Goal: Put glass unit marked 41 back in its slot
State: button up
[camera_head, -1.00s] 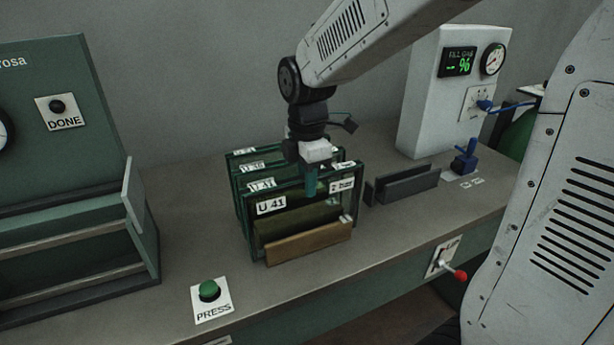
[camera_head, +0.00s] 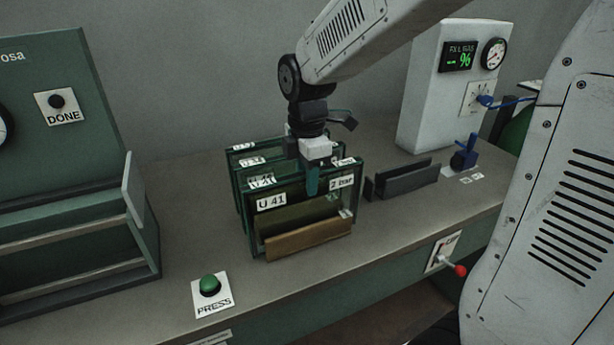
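The glass unit marked U 41 (camera_head: 271,202) is a dark-framed upright pane, frontmost in a row of similar panes. A second label (camera_head: 341,184) is at its upper right. A brown wooden bar (camera_head: 309,241) stands in front of its lower part, so its bottom edge is hidden. I cannot tell whether it is fully seated. My gripper (camera_head: 313,180) points down at the pane's top edge, near its middle. One teal finger overlaps the front of the pane. The other finger is hidden, so its grip on the pane is unclear.
Several other labelled panes (camera_head: 251,162) stand close behind. A grey slotted holder (camera_head: 405,183) and a blue clamp-like part (camera_head: 465,153) are to the right. A green PRESS button (camera_head: 210,284) is in front, a red-tipped lever (camera_head: 459,270) at the bench edge, a green cabinet (camera_head: 75,215) left.

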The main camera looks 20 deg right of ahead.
jog(key=shift+o, duration=0.7)
notch_tip(320, 180, up, 8)
jog(key=shift+f, duration=0.1)
jog(key=shift+s+f+m, duration=0.15)
jog(key=shift+m, duration=0.45)
jog(key=shift+s+f+m, duration=0.1)
jog(key=shift+s+m, duration=0.05)
jog(key=shift+m, duration=0.45)
jog(key=s+d+f+m+t, duration=0.1)
jog(key=s+d+m, duration=0.2)
jog(key=s+m, duration=1.2)
jog(key=s, duration=0.6)
jog(key=shift+s+f+m, duration=0.2)
jog(key=shift+s+m, duration=0.05)
jog(key=shift+m, duration=0.05)
